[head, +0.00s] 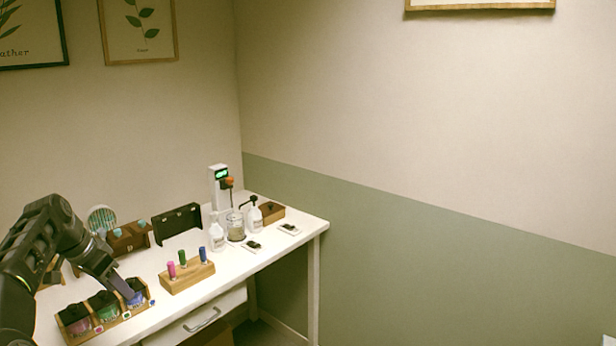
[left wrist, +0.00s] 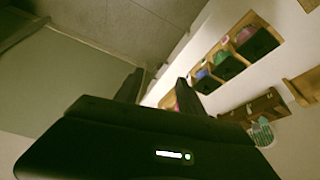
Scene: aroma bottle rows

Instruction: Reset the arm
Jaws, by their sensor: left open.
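My left arm comes in from the left of the head view, and its gripper (head: 120,286) hangs over the front left of the white table (head: 225,285). In the left wrist view the two fingers (left wrist: 155,90) stand apart with nothing between them. In the head view one finger overlaps the wooden tray (head: 110,330), which holds several dark-topped bottles with pink, green and blue lower parts; I cannot tell whether they touch. The tray also shows in the left wrist view (left wrist: 198,85), to the right of the fingers. My right gripper is not in view.
A wooden block (head: 188,278) holds pink, green and blue vials. Behind stand a dark case (head: 178,222), a white device with a green display (head: 219,190), a glass jar (head: 236,228) and white bottles (head: 217,236). A drawer (head: 205,318) is below.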

